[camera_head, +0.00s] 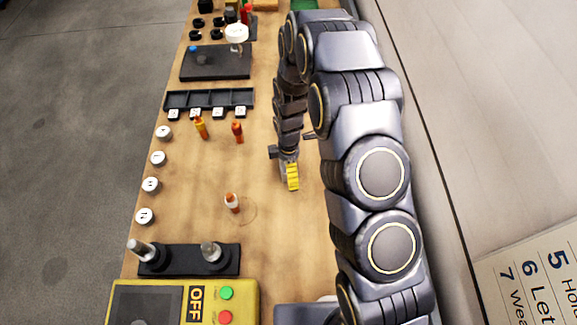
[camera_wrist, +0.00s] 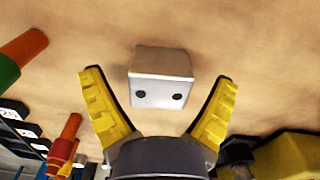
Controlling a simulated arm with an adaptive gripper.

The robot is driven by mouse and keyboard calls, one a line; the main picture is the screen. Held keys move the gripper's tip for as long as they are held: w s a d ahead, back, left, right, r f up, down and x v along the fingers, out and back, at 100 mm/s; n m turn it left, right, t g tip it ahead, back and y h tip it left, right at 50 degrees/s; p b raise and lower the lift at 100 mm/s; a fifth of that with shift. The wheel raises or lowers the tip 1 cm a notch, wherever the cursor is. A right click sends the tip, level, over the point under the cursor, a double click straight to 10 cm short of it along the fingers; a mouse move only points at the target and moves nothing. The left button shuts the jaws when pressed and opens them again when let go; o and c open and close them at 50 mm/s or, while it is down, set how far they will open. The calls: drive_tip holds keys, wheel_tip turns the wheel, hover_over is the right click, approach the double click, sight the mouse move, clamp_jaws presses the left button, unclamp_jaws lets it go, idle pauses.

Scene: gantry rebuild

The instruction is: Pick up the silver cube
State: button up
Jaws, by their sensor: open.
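A silver cube (camera_wrist: 161,78) with two dark dots on its near face rests on the wooden table in the wrist view. My gripper (camera_wrist: 160,95) has its two yellow fingers spread wide, one to either side of the cube in the picture. The cube shows between the fingertips, with bare table visible between it and each finger. In the head view my gripper (camera_head: 292,176) points down over the middle of the table; the cube cannot be made out there, with my arm covering much of that side.
A black compartment tray (camera_head: 208,98) lies farther back. A yellow control box (camera_head: 170,290) stands at the front. White round pieces line the left edge.

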drive_tip(key=shift+f, duration=0.5)
drive_tip(key=c, duration=1.2)
drive_tip(key=shift+o, duration=0.3)
drive_tip(key=shift+r, duration=0.15)
